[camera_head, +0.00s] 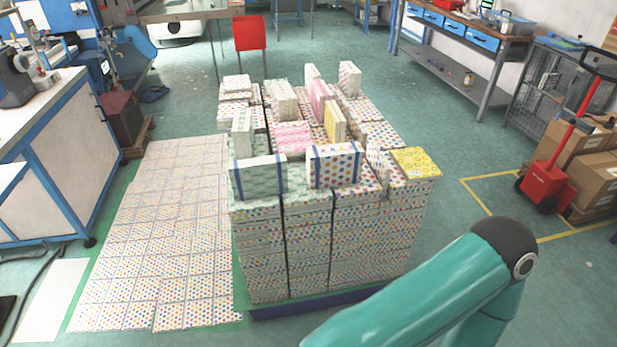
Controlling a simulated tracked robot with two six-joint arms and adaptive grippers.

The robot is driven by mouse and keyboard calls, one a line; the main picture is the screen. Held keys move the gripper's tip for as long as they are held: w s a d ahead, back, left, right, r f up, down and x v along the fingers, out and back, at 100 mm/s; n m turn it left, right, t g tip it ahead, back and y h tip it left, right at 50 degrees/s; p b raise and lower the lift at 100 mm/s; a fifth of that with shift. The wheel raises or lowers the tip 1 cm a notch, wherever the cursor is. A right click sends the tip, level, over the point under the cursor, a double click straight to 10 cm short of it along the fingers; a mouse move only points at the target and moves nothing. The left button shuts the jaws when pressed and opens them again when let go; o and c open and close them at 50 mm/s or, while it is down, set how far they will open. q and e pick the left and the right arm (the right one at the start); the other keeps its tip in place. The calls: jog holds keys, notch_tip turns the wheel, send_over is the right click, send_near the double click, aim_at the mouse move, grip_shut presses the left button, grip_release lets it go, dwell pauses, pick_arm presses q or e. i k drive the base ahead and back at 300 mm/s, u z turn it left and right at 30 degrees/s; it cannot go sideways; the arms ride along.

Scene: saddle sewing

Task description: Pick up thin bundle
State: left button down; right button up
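Several bundles of printed sheets stand or lie on top of a large block of stacked sheets (335,245). At the front, a pale green bundle (258,178) and a dotted bundle (347,165) stand on edge, each with blue bands. A thin upright piece (377,170) stands right of the dotted one. Behind are a yellow bundle (334,122), a pink bundle (319,102) and a pale upright bundle (242,134). I cannot tell which one is the thin bundle. My teal arm comes in at the lower right; neither gripper is in view.
The block sits on a dark blue pallet (315,302). Dotted sheets (160,235) cover the floor on the left. A blue-framed machine bench (60,150) stands at far left. A red pallet jack (548,182) with cartons (590,150) is at right. Floor right of the block is clear.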

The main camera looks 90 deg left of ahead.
aim_at(256, 177)
jog(key=z, duration=0.5)
jog(key=i, duration=0.25)
jog(key=u, duration=2.05)
jog(key=i, duration=0.2)
jog(key=u, duration=2.15)
jog(key=k, duration=0.55)
jog(key=u, duration=0.35)
jog(key=i, duration=1.7)
jog(key=z, duration=0.4)
